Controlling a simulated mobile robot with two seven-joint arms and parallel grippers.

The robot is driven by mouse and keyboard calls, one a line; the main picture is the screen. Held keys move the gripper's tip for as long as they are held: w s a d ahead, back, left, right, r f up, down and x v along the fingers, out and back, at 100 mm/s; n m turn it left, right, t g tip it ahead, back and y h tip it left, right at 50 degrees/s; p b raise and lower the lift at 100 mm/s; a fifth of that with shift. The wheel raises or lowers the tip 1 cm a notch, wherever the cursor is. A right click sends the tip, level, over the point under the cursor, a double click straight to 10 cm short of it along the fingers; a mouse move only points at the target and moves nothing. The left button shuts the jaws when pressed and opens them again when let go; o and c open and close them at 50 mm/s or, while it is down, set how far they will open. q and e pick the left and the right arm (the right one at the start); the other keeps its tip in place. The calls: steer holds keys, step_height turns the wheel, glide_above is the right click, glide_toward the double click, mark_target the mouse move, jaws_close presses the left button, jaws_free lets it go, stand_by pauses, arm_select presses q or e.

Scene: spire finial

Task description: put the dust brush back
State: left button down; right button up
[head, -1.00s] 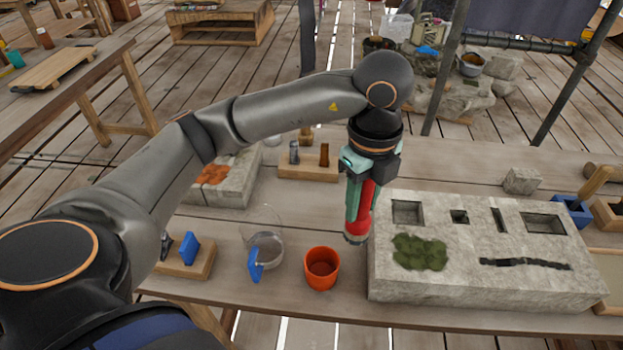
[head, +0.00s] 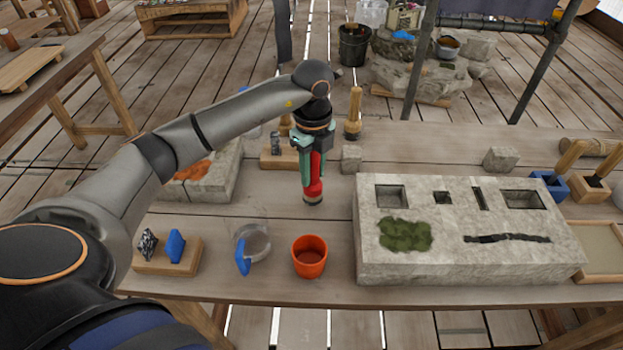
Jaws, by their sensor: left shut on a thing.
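My left gripper (head: 311,152) points down over the bench, shut on a red cylindrical tool (head: 314,183) with a dark lower end, which looks like the dust brush. It hangs upright, left of the pale stone block (head: 450,265) and behind the orange cup (head: 309,258). Whether its lower end touches the bench I cannot tell. A small wooden rack (head: 268,161) stands just behind and left of the gripper, partly hidden by it. A grey tool and a wooden handle stand up at the rack. My right gripper is not in view.
A wooden holder (head: 166,265) with blue and dark pieces is further left. A mallet (head: 353,115) and small stone cube (head: 351,158) stand behind right of the gripper.

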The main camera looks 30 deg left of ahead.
arm_select(q)
steer(key=f, duration=0.3)
steer(key=shift+w+a+f+p, duration=0.2)
steer(key=shift+a+p, duration=0.1)
steer(key=shift+p, duration=0.05)
steer(key=shift+f, duration=0.25)
steer(key=shift+f, duration=0.15)
steer(key=c, duration=0.5)
jaws_free()
